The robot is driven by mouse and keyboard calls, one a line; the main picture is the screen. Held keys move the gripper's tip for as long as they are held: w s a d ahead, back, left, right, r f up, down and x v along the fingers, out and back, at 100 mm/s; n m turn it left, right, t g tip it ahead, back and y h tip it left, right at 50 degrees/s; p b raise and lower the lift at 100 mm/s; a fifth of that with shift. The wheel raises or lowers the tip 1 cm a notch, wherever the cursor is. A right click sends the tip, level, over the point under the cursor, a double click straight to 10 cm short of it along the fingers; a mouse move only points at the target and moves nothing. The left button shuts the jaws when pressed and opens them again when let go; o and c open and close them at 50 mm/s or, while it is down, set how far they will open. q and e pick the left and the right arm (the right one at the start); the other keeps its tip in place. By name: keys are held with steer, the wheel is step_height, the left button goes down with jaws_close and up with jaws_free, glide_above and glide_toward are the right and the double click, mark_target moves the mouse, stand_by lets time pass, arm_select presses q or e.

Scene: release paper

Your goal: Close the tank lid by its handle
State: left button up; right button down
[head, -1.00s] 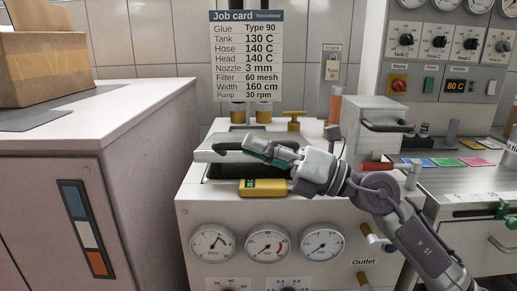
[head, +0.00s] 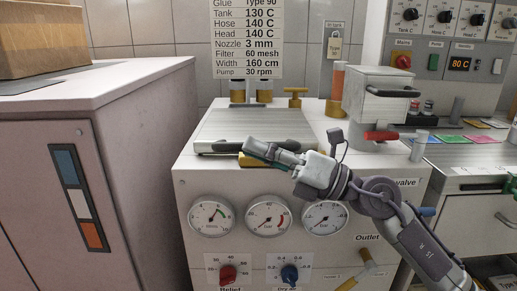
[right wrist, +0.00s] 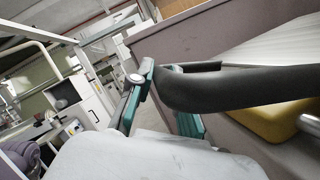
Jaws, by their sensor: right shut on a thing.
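The tank lid (head: 250,125) is a pale flat plate on top of the white tank cabinet (head: 187,190). It lies flat or nearly flat; I cannot tell whether it is fully seated. Its dark bar handle (head: 236,144) runs along the front edge and crosses the right wrist view (right wrist: 240,88). My right gripper (head: 262,151) reaches in from the right, its teal fingers shut on the handle. The fingers also show in the right wrist view (right wrist: 142,85). A yellow block (head: 252,161) at the tank's front edge is partly hidden by the gripper. My left gripper is out of view.
Behind the lid stand brass fittings (head: 295,96). To its right are a grey box with a dark handle (head: 390,90) and a red lever (head: 381,137). Gauges (head: 268,217) line the tank front. A pale cabinet (head: 120,90) stands left, across a gap.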

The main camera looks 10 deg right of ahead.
steer(key=shift+a+f+g, duration=0.15)
steer(key=shift+f+g, duration=0.15)
steer(key=shift+f, duration=0.2)
steer(key=c, duration=1.4)
jaws_free()
steer(key=shift+o, duration=0.2)
steer(key=shift+r, duration=0.1)
steer(key=shift+r, duration=0.1)
steer(key=v, duration=1.2)
